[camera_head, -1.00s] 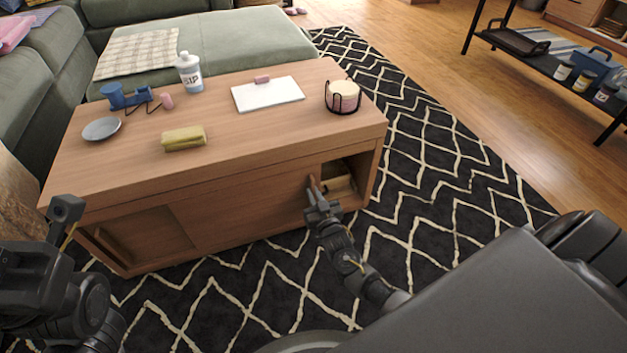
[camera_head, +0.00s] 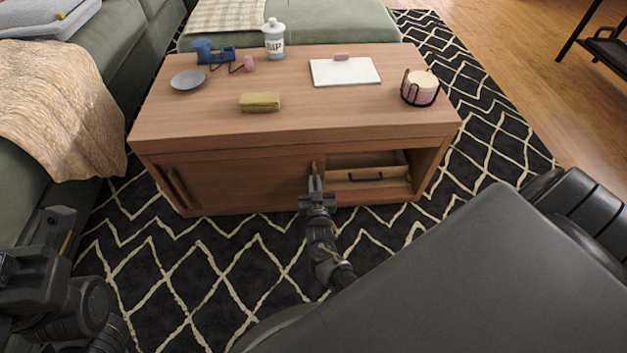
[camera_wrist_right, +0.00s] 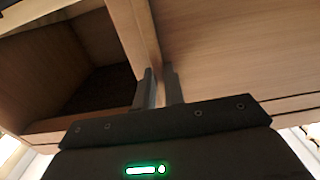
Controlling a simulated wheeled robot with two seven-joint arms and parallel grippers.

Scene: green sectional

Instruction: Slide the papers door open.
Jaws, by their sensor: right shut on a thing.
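The papers door (camera_head: 255,182) is a brown wooden sliding panel in the front of the low wooden coffee table (camera_head: 205,118). It has a raised upright handle at its right edge. My right gripper (camera_head: 316,184) is shut on this handle. In the right wrist view the fingers (camera_wrist_right: 160,88) stand at the upright wooden strip (camera_wrist_right: 138,32), with a dark opening (camera_wrist_right: 88,88) beside it.
A green sofa (camera_head: 135,45) borders the left. Patterned rug lies clear in front.

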